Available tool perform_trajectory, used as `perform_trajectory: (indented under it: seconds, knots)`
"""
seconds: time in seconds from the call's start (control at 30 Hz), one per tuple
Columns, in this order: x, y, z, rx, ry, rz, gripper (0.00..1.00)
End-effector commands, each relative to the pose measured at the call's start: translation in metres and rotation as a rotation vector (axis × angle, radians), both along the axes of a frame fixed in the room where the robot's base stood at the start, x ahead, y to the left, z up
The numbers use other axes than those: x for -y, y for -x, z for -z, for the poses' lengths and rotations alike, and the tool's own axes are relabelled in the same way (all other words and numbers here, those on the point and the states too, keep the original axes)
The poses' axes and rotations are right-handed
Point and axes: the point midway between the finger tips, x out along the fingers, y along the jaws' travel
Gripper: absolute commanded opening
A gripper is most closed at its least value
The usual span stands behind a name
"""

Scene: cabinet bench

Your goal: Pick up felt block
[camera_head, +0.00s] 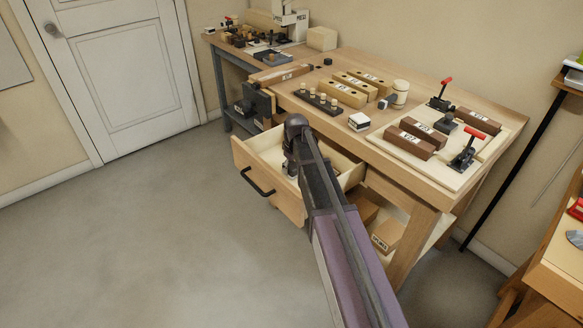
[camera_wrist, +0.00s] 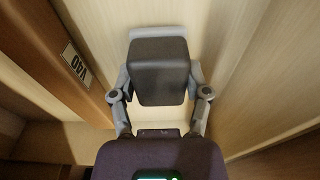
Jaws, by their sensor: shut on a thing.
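The felt block is a dark grey block with a lighter grey strip along its far edge, seen in the wrist view (camera_wrist: 160,72). My gripper (camera_wrist: 160,82) has one grey finger on each side of it and is shut on it. In the head view my gripper (camera_head: 291,168) is down at the open drawer (camera_head: 262,188) of the bench. My arm covers much of it there, and I cannot make out the block in that view. I cannot tell whether the block touches the drawer floor.
A brown piece with a white label (camera_wrist: 75,63) is close on the left in the wrist view; pale wood lies around. The bench top (camera_head: 340,128) above the drawer holds wooden blocks, a peg rack (camera_head: 316,102) and red-handled clamps (camera_head: 468,150). Floor left of the drawer is clear.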

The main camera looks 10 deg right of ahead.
Motion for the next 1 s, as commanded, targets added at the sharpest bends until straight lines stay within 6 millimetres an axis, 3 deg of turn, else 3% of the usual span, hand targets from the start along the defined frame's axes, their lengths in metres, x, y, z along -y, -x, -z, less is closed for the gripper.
perform_trajectory:
  seconds: [0.7, 1.0]
  knots:
    - [0.0, 0.0, -0.07, 0.0, 0.0, 0.0, 0.14]
    - [0.0, 0.0, -0.09, 0.0, 0.0, 0.0, 0.14]
